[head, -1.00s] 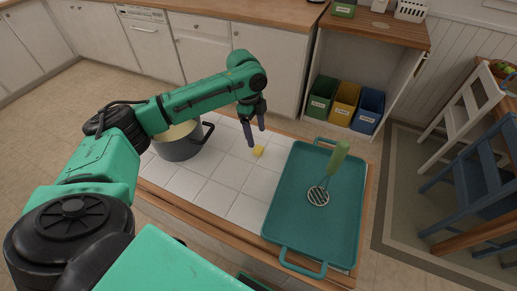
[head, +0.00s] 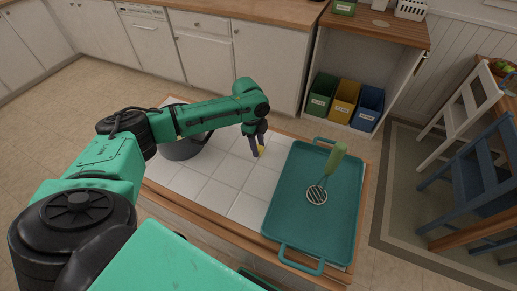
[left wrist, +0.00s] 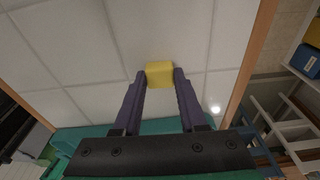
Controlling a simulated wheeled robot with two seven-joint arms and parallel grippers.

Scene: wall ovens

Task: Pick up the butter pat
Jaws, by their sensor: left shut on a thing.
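The butter pat (head: 261,150) is a small yellow block at the white tiled top of the island (head: 215,192), left of the teal tray. In the left wrist view the butter pat (left wrist: 160,73) sits between the two dark fingertips, which touch its sides. My left gripper (head: 258,152) reaches down over it and is shut on it; it also shows in the left wrist view (left wrist: 160,78). I cannot tell whether the butter pat is clear of the tiles. My right gripper is not in view.
The teal tray (head: 282,205) holds a masher with a green handle (head: 335,158). A dark pot (head: 181,150) stands to the left, partly behind my arm. Green, yellow and blue bins (head: 345,103) stand in a cabinet beyond. Bare tiles lie around the butter pat.

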